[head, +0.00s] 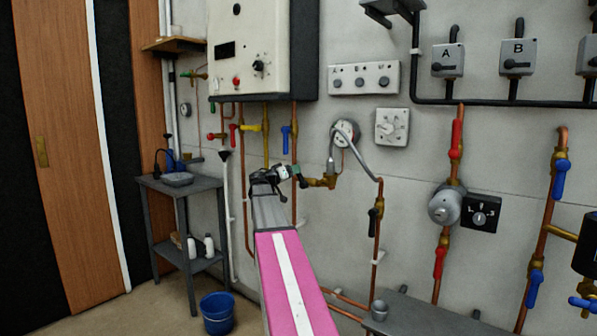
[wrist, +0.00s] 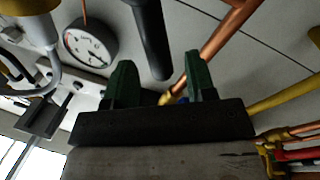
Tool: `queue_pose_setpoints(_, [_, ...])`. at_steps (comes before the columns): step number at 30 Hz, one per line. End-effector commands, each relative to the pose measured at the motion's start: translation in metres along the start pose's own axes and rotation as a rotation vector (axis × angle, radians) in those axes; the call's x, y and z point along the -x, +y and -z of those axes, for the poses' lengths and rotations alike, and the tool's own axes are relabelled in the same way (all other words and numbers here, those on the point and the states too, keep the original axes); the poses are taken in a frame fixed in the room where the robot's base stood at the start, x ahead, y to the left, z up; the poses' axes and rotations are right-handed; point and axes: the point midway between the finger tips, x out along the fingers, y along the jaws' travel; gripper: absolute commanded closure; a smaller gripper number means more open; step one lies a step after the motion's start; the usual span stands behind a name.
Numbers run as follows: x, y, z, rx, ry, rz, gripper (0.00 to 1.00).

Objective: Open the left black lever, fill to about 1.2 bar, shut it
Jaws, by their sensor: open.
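My gripper (head: 292,176) is open in front of the wall, just left of the brass valve (head: 325,181) under the braided hose (head: 331,150). In the wrist view the green fingers of my gripper (wrist: 162,83) stand apart. A black bar, apparently the left black lever (wrist: 151,38), lies beyond them, its end between them in the picture. I cannot tell whether they touch it. In the head view my gripper hides it or blends with it. Another black lever (head: 373,222) lies along the copper pipe to the right. The round white gauge (head: 345,133) also shows in the wrist view (wrist: 90,44); its reading is unclear.
A boiler (head: 254,50) hangs above, with red, yellow and blue handles below it. A blue-handled valve (head: 287,139) is close above my gripper. A grey bench (head: 420,318) with a metal cup (head: 379,310) stands low right. A side table (head: 180,186) and blue bucket (head: 217,313) stand left.

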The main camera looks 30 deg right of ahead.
Motion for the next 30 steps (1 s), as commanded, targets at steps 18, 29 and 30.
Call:
queue_pose_setpoints(18, [0.062,0.0,0.0,0.0,0.0,-0.001,0.49])
queue_pose_setpoints(29, [0.062,0.0,0.0,0.0,0.0,0.0,0.49])
queue_pose_setpoints(30, [0.062,0.0,0.0,0.0,0.0,0.0,0.49])
